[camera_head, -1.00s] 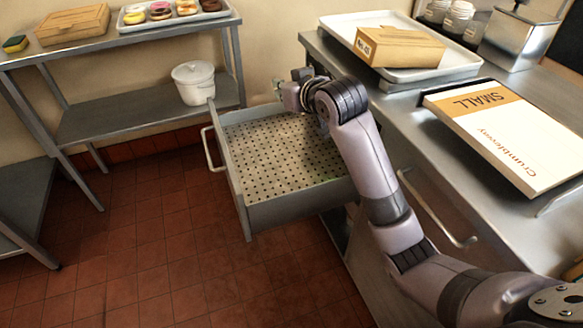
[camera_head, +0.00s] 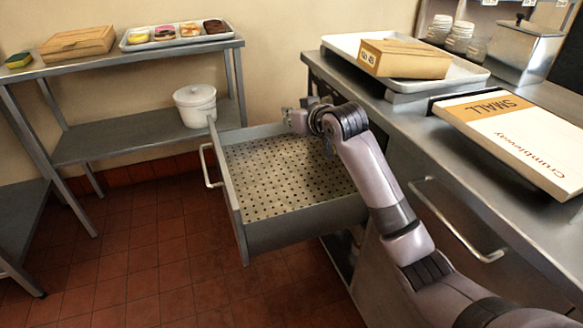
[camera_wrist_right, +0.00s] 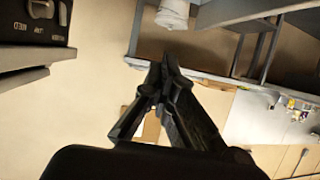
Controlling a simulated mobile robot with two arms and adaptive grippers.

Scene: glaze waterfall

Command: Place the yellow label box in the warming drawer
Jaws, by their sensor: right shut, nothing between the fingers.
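A brown cardboard box (camera_head: 405,60) with a yellowish end label lies tilted on a metal tray (camera_head: 468,76) on the counter; I cannot read the label. The warming drawer (camera_head: 285,180) is pulled open below the counter, with an empty perforated floor. My right gripper (camera_head: 290,118) is at the drawer's far side, near its back rim, apart from the box and partly hidden by my wrist. In the right wrist view its fingers (camera_wrist_right: 165,62) are closed together with nothing between them. My left gripper is not in view.
A flat box marked SMALL (camera_head: 510,135) lies on the counter (camera_head: 535,225). Jars and a metal container (camera_head: 523,50) stand behind. A left shelf holds another cardboard box (camera_head: 78,45), a pastry tray (camera_head: 180,40) and a white bucket (camera_head: 196,105). The floor before the drawer is clear.

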